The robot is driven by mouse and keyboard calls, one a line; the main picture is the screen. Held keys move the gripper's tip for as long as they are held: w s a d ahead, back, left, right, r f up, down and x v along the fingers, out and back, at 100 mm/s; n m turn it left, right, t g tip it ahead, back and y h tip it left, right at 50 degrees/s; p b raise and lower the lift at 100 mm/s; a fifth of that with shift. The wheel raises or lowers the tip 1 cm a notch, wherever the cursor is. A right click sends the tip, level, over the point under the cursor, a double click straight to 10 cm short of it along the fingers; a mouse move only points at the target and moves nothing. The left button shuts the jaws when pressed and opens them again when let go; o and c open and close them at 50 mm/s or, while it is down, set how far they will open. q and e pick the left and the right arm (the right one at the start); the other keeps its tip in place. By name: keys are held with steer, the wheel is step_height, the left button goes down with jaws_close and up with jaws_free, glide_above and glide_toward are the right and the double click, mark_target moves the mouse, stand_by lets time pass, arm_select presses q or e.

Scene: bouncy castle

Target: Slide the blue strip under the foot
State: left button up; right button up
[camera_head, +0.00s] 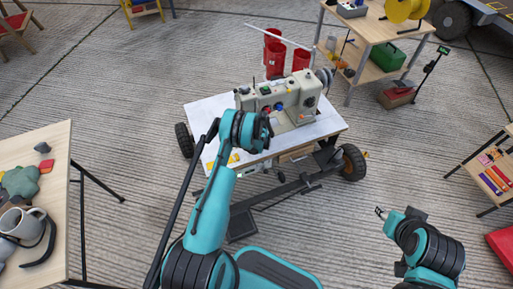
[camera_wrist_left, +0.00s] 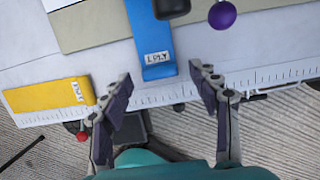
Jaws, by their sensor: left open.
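In the left wrist view a blue strip (camera_wrist_left: 150,40) with a printed label lies on the white table top. Its labelled end points toward my left gripper (camera_wrist_left: 160,82), whose two fingers are open, one on each side just short of that end and not closed on it. A dark rounded part (camera_wrist_left: 172,6) shows at the strip's far end; I cannot tell whether it is the foot. In the head view the beige sewing machine (camera_head: 295,112) stands on the table, and my left arm hides the strip. My right gripper (camera_head: 380,213) is open, off to the right over the floor.
A yellow labelled strip (camera_wrist_left: 48,94) lies left of the blue one, near the ruler edge (camera_wrist_left: 270,75). A purple ball (camera_wrist_left: 222,14) is close on the right. The wheeled table (camera_head: 205,112) has red containers (camera_head: 275,58) behind it. Floor around it is mostly clear.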

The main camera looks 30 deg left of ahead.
arm_select(q)
step_height(320, 180, up, 12)
steer(key=s+d, duration=0.1)
steer(key=shift+s+d+f, duration=0.2)
steer(key=shift+s+d, duration=0.1)
steer(key=shift+d, duration=0.1)
steer(key=s+d+r+n+t, duration=0.1)
steer(key=s+d+r+n, duration=0.2)
steer(key=r, duration=0.6)
steer(key=s+d+r+n+t, duration=0.1)
steer(key=s+d+r+n, duration=0.2)
steer(key=r, duration=0.6)
steer(key=s+d+r+n+t, duration=0.1)
steer(key=d+r+n, duration=0.1)
steer(key=r+n, duration=0.5)
steer(key=s+d+r+n+t, duration=0.1)
steer(key=s+d+r+n, duration=0.1)
steer(key=s, duration=0.5)
steer(key=s+d+r+n+t+h, duration=0.1)
steer(key=s+d+r+n, duration=0.2)
steer(key=s+n, duration=0.3)
steer(key=s+d+r+n, duration=0.3)
steer(key=s+r+n, duration=0.1)
steer(key=s, duration=0.5)
steer(key=shift+d+n+t+h, duration=0.2)
steer(key=shift+n+t+h, duration=0.1)
steer(key=shift+n+t, duration=0.15)
